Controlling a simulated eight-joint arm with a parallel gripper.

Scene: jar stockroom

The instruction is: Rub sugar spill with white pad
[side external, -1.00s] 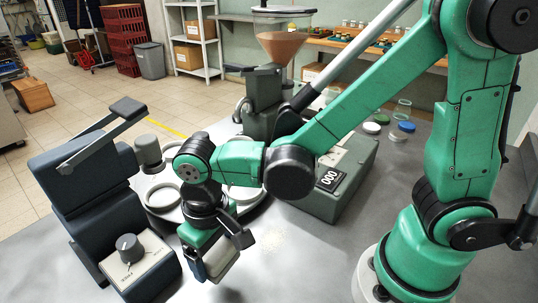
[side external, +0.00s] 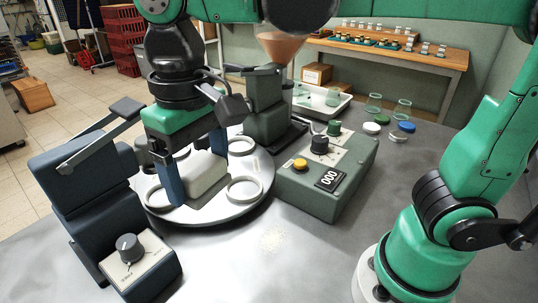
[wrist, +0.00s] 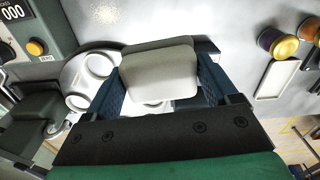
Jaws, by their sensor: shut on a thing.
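The white pad (side external: 206,178) is a pale rounded block between the blue fingers of my gripper (side external: 195,170). My gripper is shut on it and holds it up, in front of the turntable in the side view. In the wrist view the pad (wrist: 158,75) fills the space between the fingers. The sugar spill (side external: 272,240) is a faint pale patch of grains on the grey table, to the right of and below the pad in the side view.
The round turntable (side external: 225,212) with ring holders is behind the pad. A blue-grey lever machine (side external: 85,205) stands left. A green control box (side external: 330,185) stands right of the turntable, with a hopper funnel (side external: 281,45) behind. Jars and lids are farther right.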

